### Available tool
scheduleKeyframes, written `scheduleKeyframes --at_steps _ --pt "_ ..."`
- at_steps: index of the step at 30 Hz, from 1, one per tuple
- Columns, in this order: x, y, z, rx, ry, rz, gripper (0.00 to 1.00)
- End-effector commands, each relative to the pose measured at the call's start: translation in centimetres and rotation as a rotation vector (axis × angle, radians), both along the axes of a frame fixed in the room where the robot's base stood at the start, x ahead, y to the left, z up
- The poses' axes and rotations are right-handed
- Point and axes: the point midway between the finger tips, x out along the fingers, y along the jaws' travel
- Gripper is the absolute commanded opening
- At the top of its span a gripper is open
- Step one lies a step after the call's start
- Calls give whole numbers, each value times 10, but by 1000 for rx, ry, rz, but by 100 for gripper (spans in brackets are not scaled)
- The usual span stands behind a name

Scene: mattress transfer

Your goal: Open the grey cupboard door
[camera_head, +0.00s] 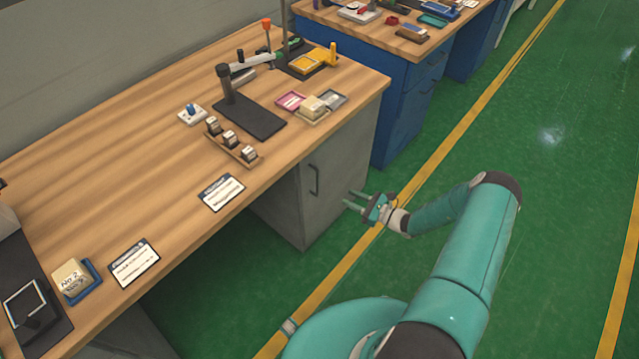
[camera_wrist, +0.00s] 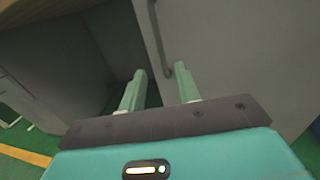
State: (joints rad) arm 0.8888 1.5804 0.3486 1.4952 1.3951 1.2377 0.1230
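The grey cupboard door (camera_head: 327,180) is under the right end of the wooden workbench and looks shut. Its dark vertical bar handle (camera_head: 313,179) is near the door's left edge. My gripper (camera_head: 349,202) is open and empty, in front of the door, to the right of the handle and a little lower in the head view. In the wrist view the two green fingers of my gripper (camera_wrist: 161,85) point at the cupboard. The handle (camera_wrist: 158,35) shows beyond them, rising between the fingertips; its lower end is close to the right finger. I cannot tell whether they touch.
The wooden bench top (camera_head: 130,155) carries cards, small blocks, a dark stand and trays. Open knee space lies left of the cupboard. A blue cabinet (camera_head: 415,100) stands beyond to the right. Green floor (camera_head: 560,200) with yellow lines is clear on the right.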

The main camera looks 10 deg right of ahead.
Motion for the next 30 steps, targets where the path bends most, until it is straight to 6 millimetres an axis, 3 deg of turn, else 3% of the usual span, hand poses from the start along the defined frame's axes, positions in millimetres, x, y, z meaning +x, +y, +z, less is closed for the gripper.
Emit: scheduleKeyframes --at_steps 18,30 --pt "76 84 0 -1 -1 4 32" --pt "85 94 0 -1 0 2 32"
